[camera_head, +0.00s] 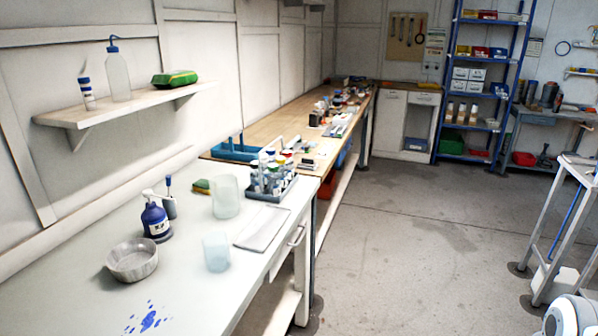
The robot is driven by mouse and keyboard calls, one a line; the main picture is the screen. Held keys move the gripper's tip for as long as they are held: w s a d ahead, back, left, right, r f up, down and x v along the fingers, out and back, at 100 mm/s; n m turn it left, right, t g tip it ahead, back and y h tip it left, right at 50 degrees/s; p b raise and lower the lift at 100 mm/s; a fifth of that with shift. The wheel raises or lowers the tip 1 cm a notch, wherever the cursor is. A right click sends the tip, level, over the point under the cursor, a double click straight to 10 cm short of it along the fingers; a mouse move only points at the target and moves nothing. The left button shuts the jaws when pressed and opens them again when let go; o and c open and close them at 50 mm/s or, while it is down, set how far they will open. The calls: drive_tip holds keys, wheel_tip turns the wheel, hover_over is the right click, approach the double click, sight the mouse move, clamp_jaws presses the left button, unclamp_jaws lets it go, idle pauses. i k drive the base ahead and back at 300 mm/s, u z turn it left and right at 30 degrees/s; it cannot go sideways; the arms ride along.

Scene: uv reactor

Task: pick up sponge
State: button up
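A small green and yellow sponge (202,186) lies on the white bench (95,290), behind the blue bottle and left of a translucent beaker. A larger green and yellow block (175,79), also sponge-like, lies on the wall shelf (120,108), right of a clear wash bottle. I cannot tell for sure that it is a sponge. My gripper is not in view. A white rounded part at the lower right corner may be mine.
A blue bottle (156,222), a metal bowl (132,260), beakers (226,198) (216,251), a flat tray (262,230) and a tube rack (272,188) stand on the bench. Blue spots (149,320) mark its front. Open floor (420,245) lies to the right.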

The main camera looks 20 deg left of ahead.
sight(201, 186)
drive_tip(key=z, duration=0.05)
drive_tip(key=i, duration=2.45)
drive_tip(key=u, duration=3.35)
drive_tip(key=i, duration=1)
drive_tip(key=z, duration=0.1)
